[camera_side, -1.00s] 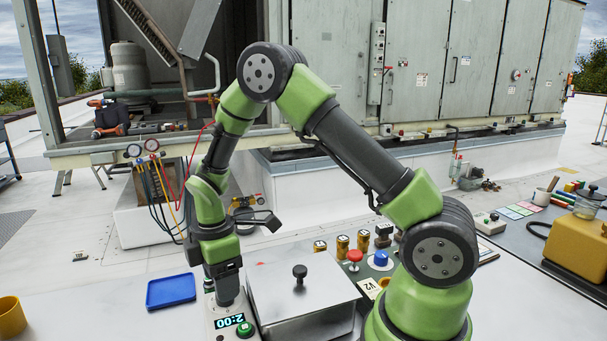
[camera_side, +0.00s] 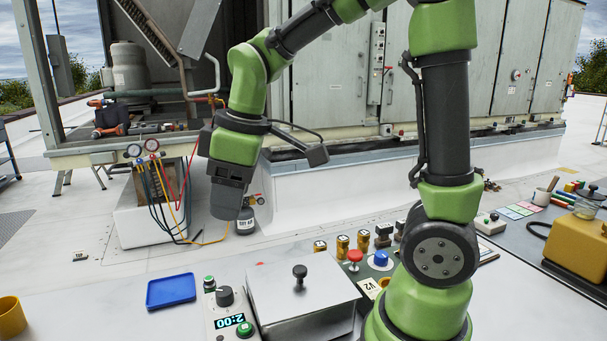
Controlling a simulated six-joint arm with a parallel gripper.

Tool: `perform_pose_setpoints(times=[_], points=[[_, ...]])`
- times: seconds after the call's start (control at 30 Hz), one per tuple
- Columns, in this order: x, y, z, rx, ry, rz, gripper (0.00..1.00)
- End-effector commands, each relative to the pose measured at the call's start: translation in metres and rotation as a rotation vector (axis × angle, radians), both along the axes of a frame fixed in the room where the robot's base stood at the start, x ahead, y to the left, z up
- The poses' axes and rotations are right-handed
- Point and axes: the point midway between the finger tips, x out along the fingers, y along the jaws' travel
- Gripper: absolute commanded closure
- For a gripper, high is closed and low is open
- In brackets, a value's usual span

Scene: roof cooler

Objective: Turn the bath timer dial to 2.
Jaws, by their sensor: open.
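The bath timer is a pale panel (camera_side: 215,323) at the front, left of the steel bath. Its black dial (camera_side: 225,296) is uncovered, and the marks around it are too small to read. The display (camera_side: 230,320) below the dial shows 2:00. A green button (camera_side: 245,329) sits beside the display. My gripper (camera_side: 225,212) is well above and behind the dial, pointing down, touching nothing. It is open and looks empty, though its fingers are hard to make out.
The steel bath (camera_side: 335,310) has a lid with a black knob (camera_side: 299,272) just right of the timer. A blue tray (camera_side: 171,291) and a yellow mug (camera_side: 11,315) lie to the left.

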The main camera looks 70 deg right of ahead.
Motion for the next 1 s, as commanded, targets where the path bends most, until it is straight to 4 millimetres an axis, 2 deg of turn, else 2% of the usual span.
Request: perform_pose_setpoints(times=[0.2,0.5,0.8,1.0], points=[[-0.027,0.006,0.023,0.070,-0.080,-0.173,0.42],[-0.066,0.014,0.042,0.195,-0.174,-0.404,0.42],[-0.100,0.020,0.048,0.337,-0.247,-0.604,0.42],[-0.112,0.022,0.047,0.395,-0.267,-0.677,0.42]])
